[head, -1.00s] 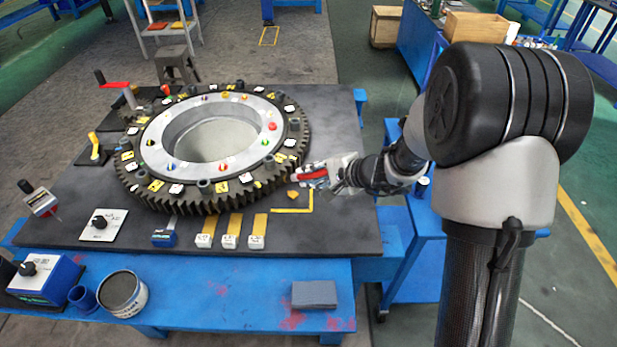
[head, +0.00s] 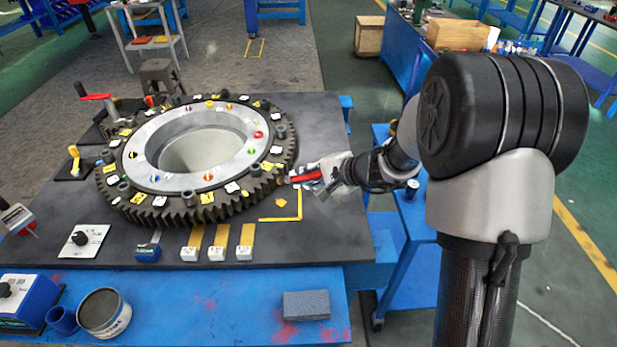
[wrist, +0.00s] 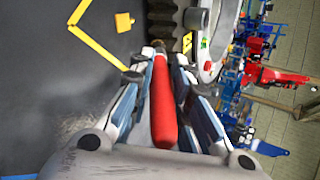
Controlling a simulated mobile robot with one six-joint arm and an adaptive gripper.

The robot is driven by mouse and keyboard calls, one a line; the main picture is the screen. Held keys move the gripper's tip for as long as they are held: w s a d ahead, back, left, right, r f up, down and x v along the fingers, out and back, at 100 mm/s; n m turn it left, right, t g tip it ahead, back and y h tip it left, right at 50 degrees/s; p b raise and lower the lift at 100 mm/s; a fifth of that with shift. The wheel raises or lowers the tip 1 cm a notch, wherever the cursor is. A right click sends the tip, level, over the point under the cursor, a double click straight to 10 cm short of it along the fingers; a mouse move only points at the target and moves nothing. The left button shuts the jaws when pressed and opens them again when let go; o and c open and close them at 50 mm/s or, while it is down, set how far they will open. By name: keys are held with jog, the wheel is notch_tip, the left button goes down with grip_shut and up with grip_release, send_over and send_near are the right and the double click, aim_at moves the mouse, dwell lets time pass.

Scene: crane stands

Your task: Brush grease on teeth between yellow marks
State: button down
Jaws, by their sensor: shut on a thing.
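The large dark gear ring (head: 215,212) lies flat on the dark bench top, teeth outward, with a pale inner ring. Yellow tags (head: 207,198) and white tags sit around its upper face. My gripper (head: 312,178) is at the ring's right side, shut on a red-handled brush (head: 303,177). The red handle (wrist: 163,105) lies between the fingers in the wrist view. The brush points toward the teeth; its bristles are not clear in either view, so I cannot tell whether they touch. Teeth also show in the wrist view (wrist: 163,14). An open grease tin (head: 104,313) stands at the front left.
A yellow L-shaped line (head: 297,207) and a small yellow piece (head: 281,202) lie near my gripper. Several yellow strips with white blocks (head: 217,253) lie in front of the ring. A grey block (head: 306,305) sits on the blue front ledge. A control knob plate (head: 83,240) is at left.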

jog(key=s+a, duration=0.6)
jog(key=s, duration=0.1)
jog(key=shift+a, duration=0.35)
dwell(0.5)
jog(key=s+d, duration=0.4)
jog(key=shift+d, duration=0.25)
dwell(0.5)
jog(key=shift+s, duration=0.1)
jog(key=shift+s+d, duration=0.95)
jog(key=shift+d, duration=0.15)
